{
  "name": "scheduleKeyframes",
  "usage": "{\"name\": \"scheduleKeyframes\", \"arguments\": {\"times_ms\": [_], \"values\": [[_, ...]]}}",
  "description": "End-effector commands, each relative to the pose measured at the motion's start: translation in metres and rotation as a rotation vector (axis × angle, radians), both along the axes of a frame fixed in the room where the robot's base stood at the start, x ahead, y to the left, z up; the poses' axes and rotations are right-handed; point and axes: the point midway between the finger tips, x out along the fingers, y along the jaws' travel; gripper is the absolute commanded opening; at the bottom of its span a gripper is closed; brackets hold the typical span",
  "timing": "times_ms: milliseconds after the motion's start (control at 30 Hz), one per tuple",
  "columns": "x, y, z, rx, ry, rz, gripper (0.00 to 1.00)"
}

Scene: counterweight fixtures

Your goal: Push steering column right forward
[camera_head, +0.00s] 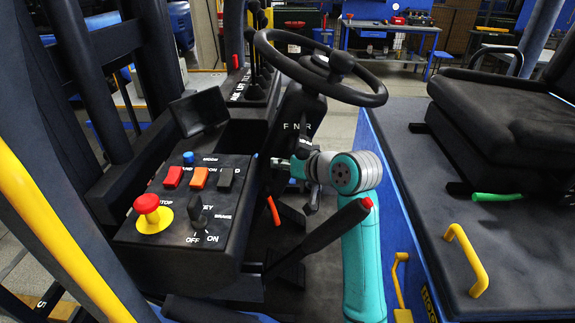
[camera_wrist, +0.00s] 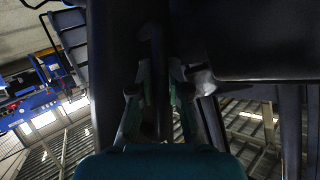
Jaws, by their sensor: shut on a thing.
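The black steering column (camera_head: 300,108), marked F N R, rises under the black steering wheel (camera_head: 283,62) in the head view. My gripper (camera_head: 291,164) is at the column's lower part, below the letters, with my teal and grey wrist to its right. In the wrist view my gripper (camera_wrist: 159,92) has one finger on each side of a dark upright bar (camera_wrist: 152,55) and is shut on it. The bar is dim there, and the wrist and column hide most of the grip in the head view. I cannot tell how the bar joins the column.
A control panel (camera_head: 208,190) with a red stop button (camera_head: 147,203) and coloured switches is left of the column. A black red-tipped lever (camera_head: 325,235) crosses close to my arm. The black seat (camera_head: 500,115) and a yellow handle (camera_head: 466,261) are to the right.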

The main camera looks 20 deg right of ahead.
Motion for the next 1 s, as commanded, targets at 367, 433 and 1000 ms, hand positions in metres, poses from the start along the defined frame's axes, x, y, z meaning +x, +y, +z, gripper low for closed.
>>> {"name": "scheduleKeyframes", "arguments": {"times_ms": [367, 433, 1000], "values": [[0.0, 0.0, 0.0, 0.001, 0.0, 0.0, 0.27], [0.0, -0.001, 0.0, 0.001, 0.0, 0.0, 0.27], [-0.069, -0.036, 0.036, 0.001, -0.002, -0.002, 0.27]]}}
